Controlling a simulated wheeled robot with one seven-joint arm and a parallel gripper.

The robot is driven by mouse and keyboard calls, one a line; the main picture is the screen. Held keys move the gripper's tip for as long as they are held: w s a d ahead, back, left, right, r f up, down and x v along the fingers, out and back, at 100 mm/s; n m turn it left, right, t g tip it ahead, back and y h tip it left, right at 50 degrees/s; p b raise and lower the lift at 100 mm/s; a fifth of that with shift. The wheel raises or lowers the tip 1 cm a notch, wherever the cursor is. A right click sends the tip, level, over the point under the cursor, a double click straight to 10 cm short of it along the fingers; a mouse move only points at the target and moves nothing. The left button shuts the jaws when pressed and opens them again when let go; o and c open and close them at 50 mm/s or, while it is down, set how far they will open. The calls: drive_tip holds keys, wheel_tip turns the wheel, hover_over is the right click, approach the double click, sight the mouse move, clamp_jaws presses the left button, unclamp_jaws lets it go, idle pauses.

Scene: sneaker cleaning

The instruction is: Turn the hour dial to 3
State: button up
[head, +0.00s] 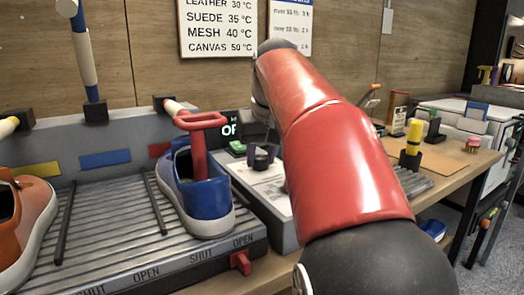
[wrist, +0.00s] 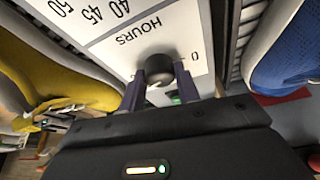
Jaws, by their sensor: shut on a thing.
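The hour dial (wrist: 157,66) is a dark round knob on a white panel (wrist: 115,55) marked "HOURS" in the wrist view. A "0" shows beside the knob, and 40, 45 and 50 stand farther off on the panel. My gripper (wrist: 158,74) has its two dark purple fingers shut on the dial, one on each side. In the head view the gripper fingers (head: 262,153) and the dial (head: 261,164) show small, left of my red arm. I cannot tell where the dial points.
A blue sneaker (head: 206,197) with a red handle (head: 200,122) above it stands left of the panel. An orange sneaker (head: 33,213) is at far left on the ribbed rack (head: 112,213). A red lever (head: 240,262) sits at the front edge. A yellow brush-like item (head: 413,137) stands at right.

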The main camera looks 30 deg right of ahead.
drive_tip(key=shift+m, duration=0.4)
drive_tip(key=o, duration=1)
drive_tip(key=v, duration=0.7)
drive_tip(key=shift+s+a+r, duration=0.1)
drive_tip(key=shift+r, duration=0.3)
